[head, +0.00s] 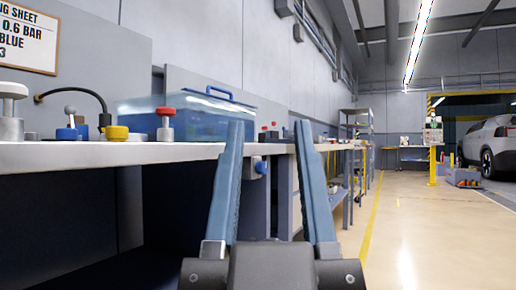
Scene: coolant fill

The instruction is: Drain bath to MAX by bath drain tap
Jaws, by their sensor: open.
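The bath (208,118) is a clear blue-tinted tank with a blue handle on top, standing on the workbench at centre left. A MAX mark or a liquid level cannot be made out. A small blue knob (261,167) on a grey fitting at the bench's front edge shows between my fingers; it looks like a tap, but I cannot tell whether it is the bath drain tap or how it is set. My gripper (270,128) is open and empty, its two blue-grey fingers pointing up and forward. The left finger hides the bath's right part.
The workbench (60,154) runs along the left with open space beneath. A red-topped fitting (165,124), yellow knob (116,132), blue knob (67,133) and grey knob (13,104) stand on it. A sheet (28,38) hangs behind. Open floor (420,235) lies right, with a car (490,142) beyond.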

